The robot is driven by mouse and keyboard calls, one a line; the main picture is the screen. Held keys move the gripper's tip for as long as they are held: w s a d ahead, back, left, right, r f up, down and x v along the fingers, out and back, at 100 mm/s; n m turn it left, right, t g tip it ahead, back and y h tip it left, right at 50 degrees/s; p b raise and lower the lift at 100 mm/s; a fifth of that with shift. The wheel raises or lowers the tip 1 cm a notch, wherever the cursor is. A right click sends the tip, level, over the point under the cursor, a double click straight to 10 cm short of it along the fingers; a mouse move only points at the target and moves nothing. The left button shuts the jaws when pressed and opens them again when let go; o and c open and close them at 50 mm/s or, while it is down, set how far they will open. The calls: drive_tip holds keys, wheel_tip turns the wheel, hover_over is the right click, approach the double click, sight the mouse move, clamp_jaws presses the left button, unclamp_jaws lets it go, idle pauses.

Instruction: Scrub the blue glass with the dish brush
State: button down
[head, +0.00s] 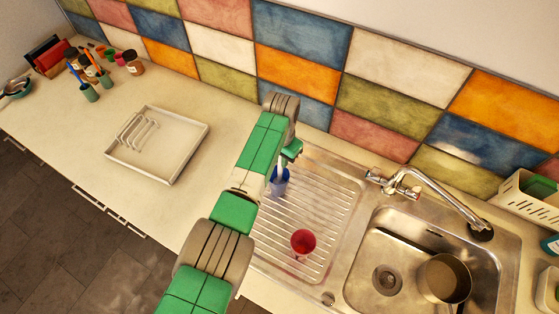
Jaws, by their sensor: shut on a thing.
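The blue glass (280,184) stands on the ribbed drainboard, just right of my arm and partly hidden by it. My gripper (286,160) is above the glass, small and mostly covered by my own arm. It is shut on a pale, thin thing that reaches down to the glass mouth, seemingly the dish brush (280,172). The brush head is hidden, and I cannot tell whether it touches the inside of the glass.
A red glass (303,242) stands nearer on the drainboard (330,205). The sink (375,245) with a pot (445,278) and tap (425,185) is to the right. A white tray (190,150) and several jars lie left. A white basket (525,205) is far right.

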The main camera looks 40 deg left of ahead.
drive_tip(key=shift+s+d+r+p, duration=0.2)
drive_tip(key=shift+s+p, duration=0.25)
drive_tip(key=shift+p, duration=0.6)
drive_tip(key=shift+s+f, duration=0.1)
drive_tip(key=shift+s, duration=0.05)
drive_tip(key=w+b, duration=0.2)
drive_tip(key=b, duration=0.1)
drive_tip(key=shift+a+f, duration=0.15)
drive_tip(key=shift+a, duration=0.1)
wheel_tip(320, 180, up, 13)
drive_tip(key=p, duration=1.1)
drive_tip(key=shift+s+r+p, duration=0.1)
drive_tip(key=shift+r+p, duration=0.1)
drive_tip(key=shift+p, duration=0.15)
drive_tip(key=shift+f, duration=0.15)
